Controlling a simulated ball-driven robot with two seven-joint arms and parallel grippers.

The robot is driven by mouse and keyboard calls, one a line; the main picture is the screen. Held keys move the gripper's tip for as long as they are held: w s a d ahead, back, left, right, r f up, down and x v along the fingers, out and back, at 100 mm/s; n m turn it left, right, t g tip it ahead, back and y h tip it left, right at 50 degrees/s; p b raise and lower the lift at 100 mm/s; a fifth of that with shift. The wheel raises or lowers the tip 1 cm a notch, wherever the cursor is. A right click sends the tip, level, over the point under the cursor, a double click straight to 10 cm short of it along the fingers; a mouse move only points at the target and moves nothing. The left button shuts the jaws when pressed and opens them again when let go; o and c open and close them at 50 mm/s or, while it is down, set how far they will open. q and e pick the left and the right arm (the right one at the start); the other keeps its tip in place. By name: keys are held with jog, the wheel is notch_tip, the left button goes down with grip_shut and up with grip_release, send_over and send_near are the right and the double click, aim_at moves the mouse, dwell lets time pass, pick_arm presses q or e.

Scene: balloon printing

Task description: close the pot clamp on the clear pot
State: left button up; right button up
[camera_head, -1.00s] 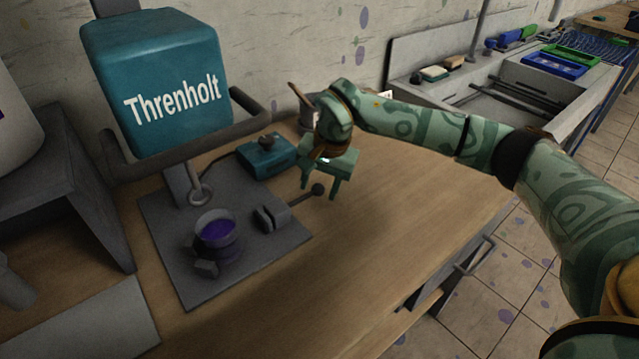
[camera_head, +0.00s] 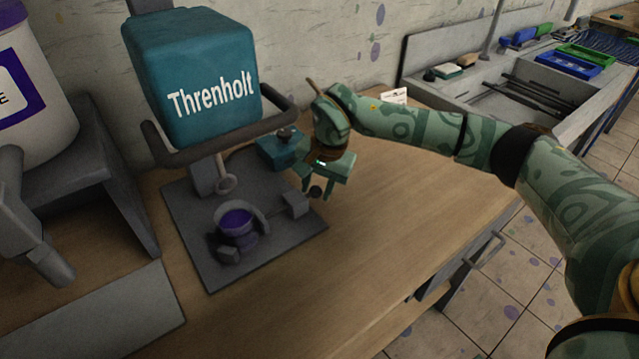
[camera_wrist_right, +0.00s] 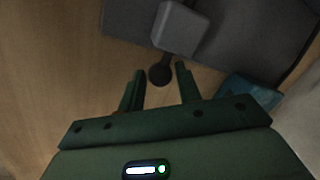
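The clear pot (camera_head: 236,222) with purple contents stands on the grey base plate (camera_head: 210,276) under the teal "Threnholt" head. The pot clamp has a grey block (camera_head: 297,204), a rod running left to a curved jaw (camera_head: 260,216) at the pot's right side, and a dark round knob (camera_head: 316,193) close to the block. Whether the jaw touches the pot is hard to tell. My right gripper (camera_head: 318,187) is open at the knob. In the right wrist view the knob (camera_wrist_right: 160,74) lies between my spread fingertips (camera_wrist_right: 160,70), with gaps beside it. My left gripper is not in view.
A teal box (camera_head: 279,149) with a dark knob sits behind my right gripper. The "Threnholt" head (camera_head: 192,80) and its dark bar overhang the plate. Bare wooden table (camera_head: 400,215) lies to the right. A grey stand with a white container is at the left.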

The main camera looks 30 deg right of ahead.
jog(key=shift+o, duration=0.9)
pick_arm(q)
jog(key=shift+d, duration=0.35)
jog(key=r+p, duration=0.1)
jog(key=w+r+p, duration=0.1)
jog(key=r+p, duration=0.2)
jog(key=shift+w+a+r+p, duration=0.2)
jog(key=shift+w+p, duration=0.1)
pick_arm(e)
notch_tip(320, 180, up, 16)
jog(key=s+d, duration=0.2)
jog(key=shift+s, duration=0.2)
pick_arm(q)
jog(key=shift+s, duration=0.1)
pick_arm(e)
jog(key=shift+f, duration=0.1)
